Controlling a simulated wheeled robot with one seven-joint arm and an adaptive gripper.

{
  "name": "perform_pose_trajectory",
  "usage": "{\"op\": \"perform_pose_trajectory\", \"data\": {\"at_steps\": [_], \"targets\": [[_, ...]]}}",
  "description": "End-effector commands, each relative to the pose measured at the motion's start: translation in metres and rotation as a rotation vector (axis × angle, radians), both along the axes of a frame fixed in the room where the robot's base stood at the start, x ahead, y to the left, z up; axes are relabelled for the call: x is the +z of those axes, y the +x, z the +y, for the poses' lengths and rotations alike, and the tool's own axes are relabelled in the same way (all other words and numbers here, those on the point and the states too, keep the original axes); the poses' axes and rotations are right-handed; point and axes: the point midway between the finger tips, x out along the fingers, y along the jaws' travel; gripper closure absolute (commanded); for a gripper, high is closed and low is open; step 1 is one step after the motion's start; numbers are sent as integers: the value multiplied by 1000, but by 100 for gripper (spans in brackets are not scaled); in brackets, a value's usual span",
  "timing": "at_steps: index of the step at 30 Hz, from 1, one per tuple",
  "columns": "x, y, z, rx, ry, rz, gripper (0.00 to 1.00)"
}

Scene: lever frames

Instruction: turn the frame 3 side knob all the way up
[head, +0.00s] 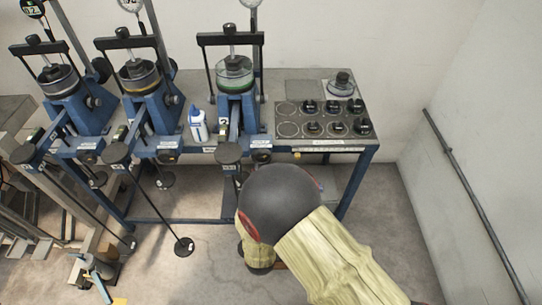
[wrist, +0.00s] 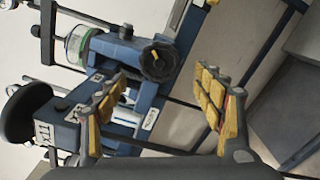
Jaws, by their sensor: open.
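The rightmost blue lever frame (head: 237,105) stands on the bench in the head view, with a clear cell on top. I take it to be frame 3, but I cannot read its number clearly. Its black round side knob (wrist: 160,60) has a yellow mark and shows in the wrist view, beyond and between my fingertips. My gripper (wrist: 162,80) is open and empty, with a finger either side of the view and apart from the knob. In the head view my arm hides the gripper.
Two similar frames (head: 140,85) (head: 62,90) stand to the left. A white and blue bottle (head: 198,124) stands between frames. A tray of black weights (head: 322,119) lies to the right. A black round plate (wrist: 28,115) is left of my fingers. The right wall has a rail (head: 470,195).

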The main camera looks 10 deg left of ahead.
Motion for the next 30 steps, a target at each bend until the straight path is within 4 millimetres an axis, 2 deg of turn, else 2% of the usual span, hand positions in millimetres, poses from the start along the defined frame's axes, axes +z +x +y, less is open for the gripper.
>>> {"op": "perform_pose_trajectory", "data": {"at_steps": [20,30], "targets": [[-1,88,19,-2,1,-2,32],[0,87,20,-1,0,0,50]]}}
